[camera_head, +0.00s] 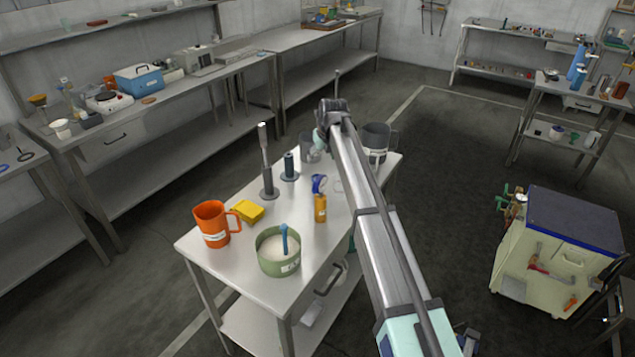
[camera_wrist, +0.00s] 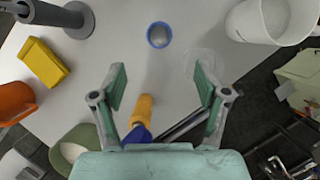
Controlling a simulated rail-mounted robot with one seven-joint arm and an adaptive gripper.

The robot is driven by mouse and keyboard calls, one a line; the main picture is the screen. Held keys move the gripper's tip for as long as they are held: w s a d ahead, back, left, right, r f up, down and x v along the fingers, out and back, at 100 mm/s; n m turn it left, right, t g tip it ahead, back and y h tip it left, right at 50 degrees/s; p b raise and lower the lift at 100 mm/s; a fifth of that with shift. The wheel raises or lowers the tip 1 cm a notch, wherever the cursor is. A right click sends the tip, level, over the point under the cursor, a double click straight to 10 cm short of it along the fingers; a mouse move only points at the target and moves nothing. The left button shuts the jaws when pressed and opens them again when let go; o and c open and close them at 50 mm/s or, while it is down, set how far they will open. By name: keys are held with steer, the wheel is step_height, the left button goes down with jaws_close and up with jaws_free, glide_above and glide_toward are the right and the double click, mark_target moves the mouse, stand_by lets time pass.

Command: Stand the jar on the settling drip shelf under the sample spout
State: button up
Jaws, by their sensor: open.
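No thing here is plainly marked as the jar. A small amber-orange container with a pale label (camera_head: 320,210) stands on the steel table; in the wrist view an orange body (camera_wrist: 143,106) with a dark blue part lies low between my fingers. A small blue ring-shaped thing (camera_head: 319,183) is beyond it, seen from above in the wrist view (camera_wrist: 158,36). A pale clear disc or ring (camera_wrist: 203,62) lies to its right. My gripper (camera_wrist: 160,80) is open and empty above the table; my arm partly hides it in the head view. I cannot identify the drip shelf or sample spout.
The table (camera_head: 210,250) also bears an orange jug (camera_head: 211,226), a yellow block (camera_head: 247,211), a green bowl (camera_head: 279,262), a tall grey post (camera_head: 266,165), a shorter dark post (camera_head: 289,167) and a large grey jug (camera_head: 376,136). A cream cabinet (camera_head: 545,275) stands right.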

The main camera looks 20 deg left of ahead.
steer(key=shift+s+p+x, duration=0.1)
steer(key=shift+p+x, duration=1.15)
steer(key=shift+x, duration=1.6)
steer(key=shift+s+p+x, duration=0.15)
steer(key=shift+p+x, duration=1.05)
steer(key=shift+x, duration=1.6)
steer(key=shift+d+f, duration=0.15)
steer(key=c, duration=1.3)
